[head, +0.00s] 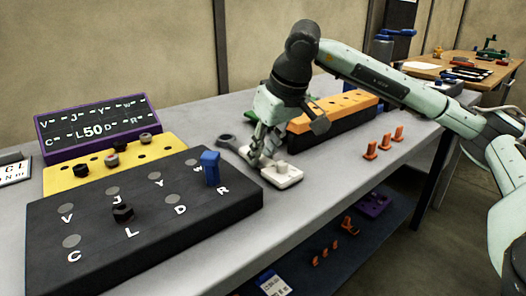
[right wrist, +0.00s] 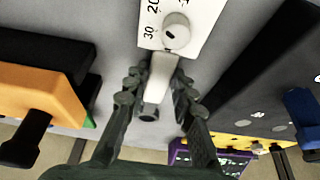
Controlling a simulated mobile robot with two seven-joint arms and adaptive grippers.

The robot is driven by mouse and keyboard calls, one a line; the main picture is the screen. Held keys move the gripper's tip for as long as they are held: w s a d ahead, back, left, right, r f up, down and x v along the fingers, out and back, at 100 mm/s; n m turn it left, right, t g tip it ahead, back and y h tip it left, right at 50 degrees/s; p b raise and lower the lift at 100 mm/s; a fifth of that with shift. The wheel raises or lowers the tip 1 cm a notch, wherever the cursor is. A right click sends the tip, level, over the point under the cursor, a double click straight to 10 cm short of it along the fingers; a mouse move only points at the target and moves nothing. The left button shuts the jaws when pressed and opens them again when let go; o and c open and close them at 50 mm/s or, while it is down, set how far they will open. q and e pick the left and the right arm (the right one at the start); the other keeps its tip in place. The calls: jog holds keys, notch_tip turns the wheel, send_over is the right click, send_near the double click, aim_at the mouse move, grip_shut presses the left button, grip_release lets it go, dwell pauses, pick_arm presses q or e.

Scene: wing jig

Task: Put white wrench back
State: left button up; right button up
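The white wrench (head: 282,176) lies on the grey bench, just right of the black lettered board. In the right wrist view its white head (right wrist: 180,22) carries a round knob and the numbers 20 and 30, and its pale handle (right wrist: 160,76) points toward me. My right gripper (head: 264,155) is low over the handle end. In the right wrist view the fingers (right wrist: 158,88) stand either side of the handle, with narrow gaps visible. In the head view the fingers hide part of the wrench. My left gripper is not in view.
A grey ring-ended tool (head: 228,142) lies behind the wrench. The black board (head: 140,240) with a blue peg (head: 210,167) stands left. An orange-topped black block (head: 335,112) is behind right, and several orange pieces (head: 384,142) stand at right. The front bench strip is clear.

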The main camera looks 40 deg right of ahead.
jog(key=o, duration=0.5)
jog(key=v, duration=1.2)
